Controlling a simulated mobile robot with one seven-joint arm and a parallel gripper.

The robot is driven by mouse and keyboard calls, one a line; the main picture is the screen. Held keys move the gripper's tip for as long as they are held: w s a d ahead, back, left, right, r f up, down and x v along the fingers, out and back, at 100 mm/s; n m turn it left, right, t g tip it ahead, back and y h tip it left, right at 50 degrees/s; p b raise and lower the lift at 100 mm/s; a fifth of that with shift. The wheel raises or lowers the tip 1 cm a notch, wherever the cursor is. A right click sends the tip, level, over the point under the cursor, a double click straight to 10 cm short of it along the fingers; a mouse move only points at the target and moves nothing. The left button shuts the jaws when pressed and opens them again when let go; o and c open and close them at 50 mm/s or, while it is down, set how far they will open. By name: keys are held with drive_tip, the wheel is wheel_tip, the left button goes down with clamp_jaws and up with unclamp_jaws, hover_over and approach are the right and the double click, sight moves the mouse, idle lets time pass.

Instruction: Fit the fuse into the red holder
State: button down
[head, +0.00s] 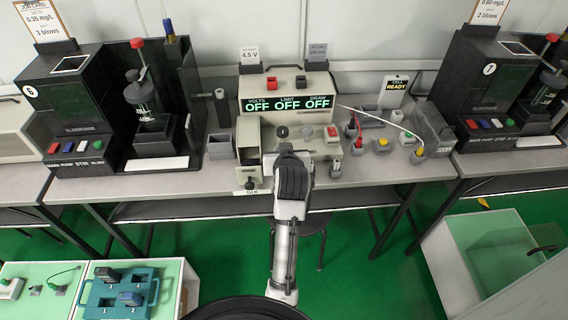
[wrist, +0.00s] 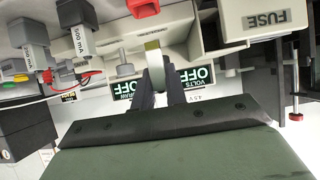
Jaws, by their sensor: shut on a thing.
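My gripper (wrist: 154,70) is shut on a small pale piece with a yellow-green end, the fuse (wrist: 153,45). Its details are too small to make out. In the head view my gripper (head: 290,150) is over the front of the beige tester, and my wrist hides the fuse. The tester (head: 310,150) carries a FUSE label, which shows in the wrist view (wrist: 266,20). A red part on a white plate, likely the red holder, sits on the tester right of my gripper (head: 331,133). It also shows in the wrist view (wrist: 143,8), apart from the fuse.
A power supply (head: 270,86) with OFF displays stands behind the tester. Grey blocks (wrist: 75,20), one tagged 500 mA, and thin cables are beside it. An empty grey bin (head: 220,147) stands left. Dark machines (head: 70,100) flank the bench, with another at right (head: 490,85).

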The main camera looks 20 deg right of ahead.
drive_tip(key=shift+f, duration=2.5)
drive_tip(key=shift+f, duration=0.2)
drive_tip(key=c, duration=1.4)
unclamp_jaws()
drive_tip(key=shift+c, duration=0.2)
drive_tip(key=shift+r, duration=0.1)
